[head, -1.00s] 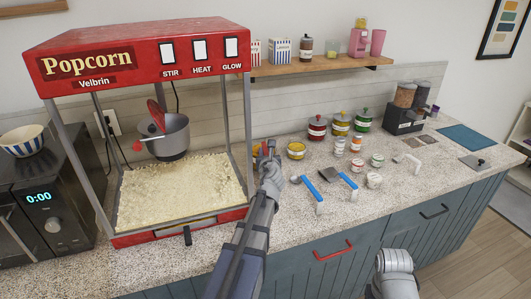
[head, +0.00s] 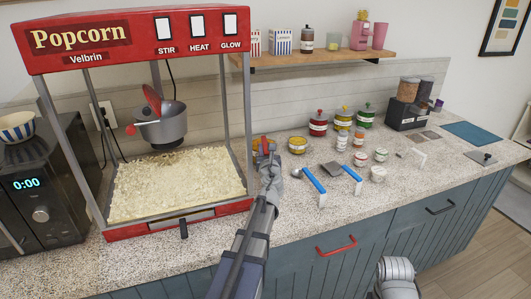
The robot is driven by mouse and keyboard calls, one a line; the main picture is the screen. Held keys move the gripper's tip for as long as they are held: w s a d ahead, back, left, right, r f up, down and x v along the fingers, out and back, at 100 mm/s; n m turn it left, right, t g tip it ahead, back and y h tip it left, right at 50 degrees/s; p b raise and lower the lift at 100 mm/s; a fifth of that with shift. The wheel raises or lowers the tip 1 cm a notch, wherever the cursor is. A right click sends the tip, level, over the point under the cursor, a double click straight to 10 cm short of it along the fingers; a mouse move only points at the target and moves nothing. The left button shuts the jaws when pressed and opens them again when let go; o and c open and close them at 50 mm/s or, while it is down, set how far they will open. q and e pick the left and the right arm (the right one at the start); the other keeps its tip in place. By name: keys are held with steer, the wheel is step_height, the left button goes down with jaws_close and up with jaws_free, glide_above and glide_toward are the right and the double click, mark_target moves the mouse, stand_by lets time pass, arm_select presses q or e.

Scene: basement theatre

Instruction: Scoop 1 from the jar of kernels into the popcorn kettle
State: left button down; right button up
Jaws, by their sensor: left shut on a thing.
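The popcorn kettle (head: 166,130) is a grey pot hung inside the red popcorn machine (head: 130,38), with its red lid tilted up. My left gripper (head: 264,152) is at the right front post of the machine, over the counter. It is shut on a small red thing that its fingers mostly hide, so I cannot tell what it is. A yellow jar (head: 297,146) stands just right of the gripper, apart from it. I cannot tell whether this is the jar of kernels. My right gripper is out of view; only a pale part of that arm shows at the bottom right.
A blue-handled ladle (head: 315,180) and a blue-handled spatula (head: 354,182) lie on the counter. Several lidded jars and small tubs stand behind them. Popcorn (head: 175,183) fills the machine's floor. A microwave (head: 45,190) is on the left. The front right counter is mostly clear.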

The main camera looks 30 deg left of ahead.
arm_select(q)
steer(key=shift+w+f+b, duration=0.1)
steer(key=shift+f+b, duration=0.4)
steer(key=shift+b, duration=0.3)
steer(key=r+p, duration=0.3)
steer(key=s+r+p, duration=0.1)
steer(key=r, duration=0.1)
steer(key=shift+d+p, duration=0.35)
steer(key=shift+p, duration=0.05)
steer(key=shift+s+d+r+p, duration=0.1)
steer(key=shift+s+r+p, duration=0.05)
steer(key=shift+r+p, duration=0.9)
steer(key=shift+s+d+r+p, duration=0.1)
steer(key=shift+r+p, duration=0.9)
steer(key=shift+r, duration=0.05)
